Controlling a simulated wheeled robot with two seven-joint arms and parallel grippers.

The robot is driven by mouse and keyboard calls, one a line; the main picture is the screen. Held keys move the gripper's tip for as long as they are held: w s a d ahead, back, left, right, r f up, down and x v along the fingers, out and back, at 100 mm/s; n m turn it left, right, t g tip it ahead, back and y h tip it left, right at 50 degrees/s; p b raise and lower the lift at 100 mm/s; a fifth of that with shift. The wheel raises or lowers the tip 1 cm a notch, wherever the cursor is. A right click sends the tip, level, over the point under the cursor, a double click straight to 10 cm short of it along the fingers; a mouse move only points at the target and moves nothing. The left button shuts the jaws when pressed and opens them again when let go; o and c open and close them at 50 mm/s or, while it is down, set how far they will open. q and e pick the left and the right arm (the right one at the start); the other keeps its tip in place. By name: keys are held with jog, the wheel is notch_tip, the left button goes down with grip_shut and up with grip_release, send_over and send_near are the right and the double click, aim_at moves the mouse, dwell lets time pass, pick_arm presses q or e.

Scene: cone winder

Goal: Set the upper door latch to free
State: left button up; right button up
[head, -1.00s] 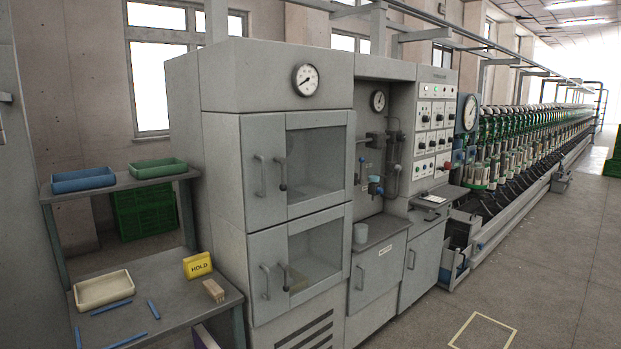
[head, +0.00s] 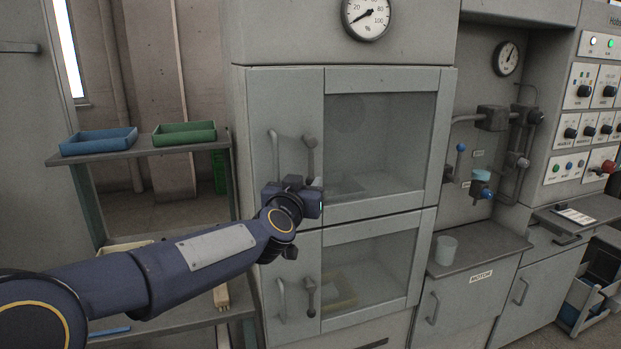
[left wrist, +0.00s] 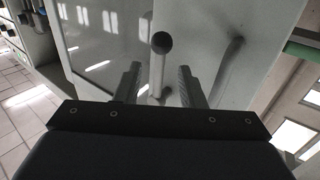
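The grey cabinet's upper door (head: 385,150) is closed and has a window. The bar handle (left wrist: 230,62) is outside the fingers, to the right. My right gripper is not in view.
The lower door (head: 370,270) has its own handle (head: 281,300) and latch (head: 311,295). A shelf with a blue tray (head: 98,141) and a green tray (head: 184,133) stands left, behind my arm. A motor counter with a cup (head: 446,250) is at right.

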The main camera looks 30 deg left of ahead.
aim_at(311, 174)
pick_arm(q)
jog(key=shift+x, duration=2.3)
jog(key=shift+r, duration=0.1)
jog(key=shift+c, duration=0.4)
jog(key=shift+s, duration=0.1)
grip_shut()
